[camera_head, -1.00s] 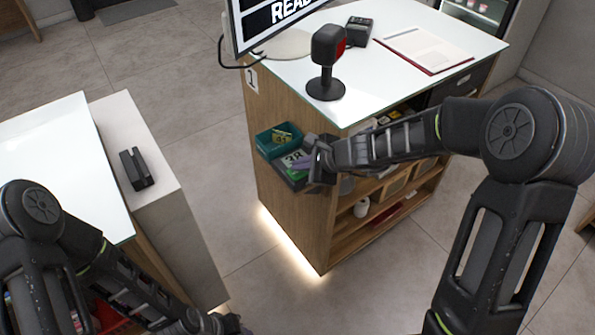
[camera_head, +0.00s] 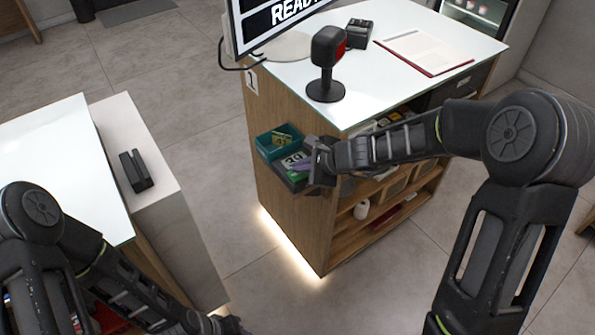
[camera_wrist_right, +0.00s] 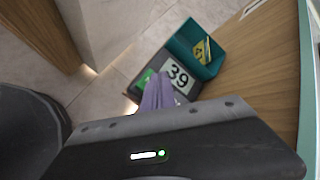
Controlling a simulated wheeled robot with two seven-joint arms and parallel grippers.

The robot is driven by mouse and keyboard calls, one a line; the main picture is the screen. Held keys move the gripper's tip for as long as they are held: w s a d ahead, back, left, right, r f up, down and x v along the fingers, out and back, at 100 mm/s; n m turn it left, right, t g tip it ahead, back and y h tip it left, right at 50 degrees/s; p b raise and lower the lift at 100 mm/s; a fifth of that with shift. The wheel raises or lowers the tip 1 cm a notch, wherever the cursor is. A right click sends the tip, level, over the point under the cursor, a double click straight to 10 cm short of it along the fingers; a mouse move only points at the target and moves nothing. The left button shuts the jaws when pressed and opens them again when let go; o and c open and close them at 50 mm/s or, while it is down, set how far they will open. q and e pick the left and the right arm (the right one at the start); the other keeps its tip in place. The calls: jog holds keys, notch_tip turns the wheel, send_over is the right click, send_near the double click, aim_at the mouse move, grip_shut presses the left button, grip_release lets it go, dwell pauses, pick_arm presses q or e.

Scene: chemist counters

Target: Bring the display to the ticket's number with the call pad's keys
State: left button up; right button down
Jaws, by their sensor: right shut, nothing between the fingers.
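The call pad (camera_head: 292,172) is a dark box on the side of the wooden counter. Its white display (camera_wrist_right: 178,76) reads 39 in the right wrist view. A green key (camera_wrist_right: 146,77) shows beside the display, partly covered by my fingers. A teal tray (camera_head: 268,148) adjoins the pad and holds a yellow ticket (camera_wrist_right: 203,52); its number is too small to read surely. My right gripper (camera_wrist_right: 158,84) is shut and empty, its purple fingertips over the key side of the pad. I cannot tell whether they touch a key. My left gripper (camera_head: 228,322) is barely visible at the bottom edge.
The counter top (camera_head: 385,85) holds a black scanner (camera_head: 327,62), a small black device (camera_head: 358,33), a clipboard (camera_head: 422,50) and a monitor. Shelves lie below, beside my right forearm. A white-topped counter (camera_head: 60,165) stands left, with open floor between.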

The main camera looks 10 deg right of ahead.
aim_at(300, 175)
jog(key=shift+r+p, duration=0.35)
jog(key=shift+r, duration=0.25)
notch_tip(300, 175, up, 5)
jog(key=p, duration=0.4)
jog(key=shift+p, duration=0.3)
dwell(0.5)
